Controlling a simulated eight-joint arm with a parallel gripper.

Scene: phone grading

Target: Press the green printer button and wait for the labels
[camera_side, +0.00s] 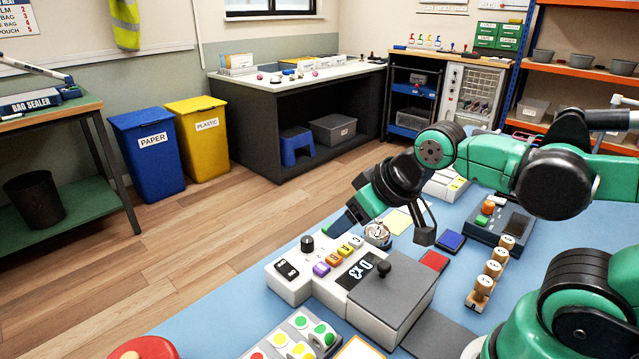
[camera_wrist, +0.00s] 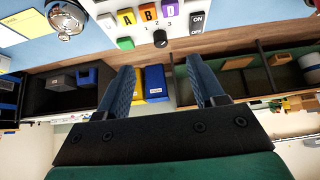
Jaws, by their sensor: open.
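A blue-grey box (camera_side: 513,240) with a dark panel stands on the blue table at the right in the side view. In the wrist view, my gripper (camera_wrist: 160,78) also shows open. A white machine (camera_side: 283,286) with coloured letter buttons, a knob and a display stands below and left of my gripper. I see no labels that I can identify.
Wooden-handled stamps (camera_side: 482,292) stand in a row near the box. A tray of red, yellow and green pieces (camera_side: 290,340) lies at the front.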

